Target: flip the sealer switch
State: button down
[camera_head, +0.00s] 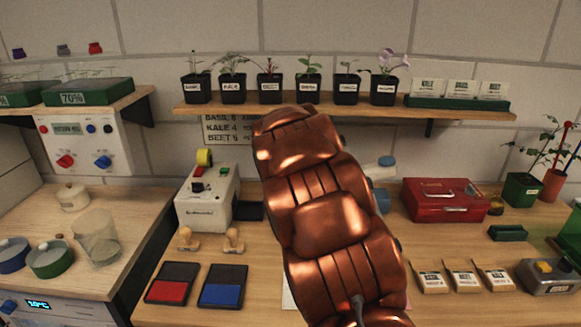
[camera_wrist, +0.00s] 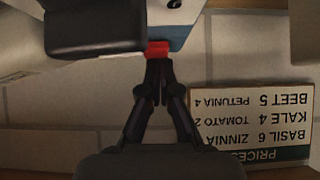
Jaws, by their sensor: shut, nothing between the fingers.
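A white and blue device, which looks like the sealer, stands mostly hidden behind my arm in the head view; its blue part (camera_head: 382,200) shows at the arm's right edge. In the wrist view its pale body (camera_wrist: 178,14) is at the top, with a red switch-like part (camera_wrist: 157,47) below it. My gripper (camera_wrist: 154,62) is shut and empty, its fingertips right at the red part. They overlap it in the picture; I cannot tell if they press on it. The switch's position is unclear. In the head view my arm hides the gripper.
A white machine (camera_head: 208,205) with a yellow roll stands left of my arm. A red box (camera_head: 443,207) is to the right. A shelf (camera_head: 350,112) with potted seedlings hangs above. A dark rounded part (camera_wrist: 95,30) is close left of my fingers in the wrist view.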

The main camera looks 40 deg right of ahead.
jog(key=shift+f, duration=0.15)
jog(key=shift+d, duration=0.1)
jog(key=shift+w+d, duration=0.45)
jog(key=shift+w, duration=0.2)
jog(key=shift+r, duration=0.2)
jog(key=v, duration=1.2)
jog(key=shift+r, duration=0.15)
dwell(0.5)
